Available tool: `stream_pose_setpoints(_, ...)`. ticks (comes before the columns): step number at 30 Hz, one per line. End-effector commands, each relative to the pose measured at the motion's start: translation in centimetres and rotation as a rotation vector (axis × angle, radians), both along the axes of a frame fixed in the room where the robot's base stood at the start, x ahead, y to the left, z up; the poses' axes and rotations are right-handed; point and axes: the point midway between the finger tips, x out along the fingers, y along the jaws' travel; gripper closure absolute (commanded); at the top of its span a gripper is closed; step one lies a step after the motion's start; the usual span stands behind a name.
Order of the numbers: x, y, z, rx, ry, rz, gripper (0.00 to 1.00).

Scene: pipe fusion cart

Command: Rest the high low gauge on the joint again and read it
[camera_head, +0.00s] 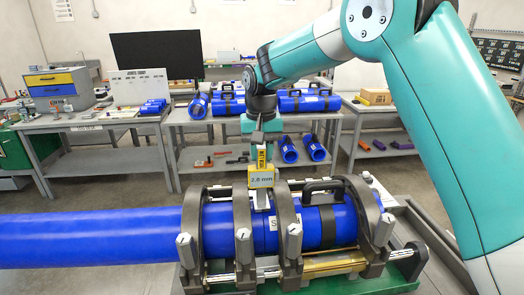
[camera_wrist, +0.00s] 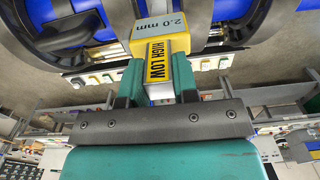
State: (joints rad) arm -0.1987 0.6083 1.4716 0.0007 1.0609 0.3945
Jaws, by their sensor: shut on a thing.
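The yellow high low gauge (camera_head: 262,178) is upright between the middle clamp rings, over the blue pipe joint. Its metal foot seems to reach the pipe top, but contact is hard to tell. Its display reads 2.0 mm, clearest in the wrist view on the gauge (camera_wrist: 165,25). My gripper (camera_head: 263,150) is above it, pointing down, shut on the gauge body. In the wrist view, the green fingers of my gripper (camera_wrist: 158,80) stand either side of the HIGH LOW label. The long blue pipe (camera_head: 100,238) enters the clamps from the left. The short blue pipe (camera_head: 335,226) lies on the right.
Dark clamp rings (camera_head: 215,240) flank the gauge closely on both sides. A black handle (camera_head: 322,187) stands on the right pipe side. Behind, a bench (camera_head: 190,117) carries blue pipe pieces, and another holds a joints chart (camera_head: 140,86).

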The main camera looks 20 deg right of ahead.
Motion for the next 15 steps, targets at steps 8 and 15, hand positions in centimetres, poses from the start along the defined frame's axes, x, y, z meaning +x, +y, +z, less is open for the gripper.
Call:
stream_pose_setpoints(8, 0.01, 0.01, -0.34, 0.000, 0.000, 0.000, 0.93)
stream_pose_setpoints(15, 0.00, 0.01, -0.63, 0.000, 0.000, 0.000, 0.93)
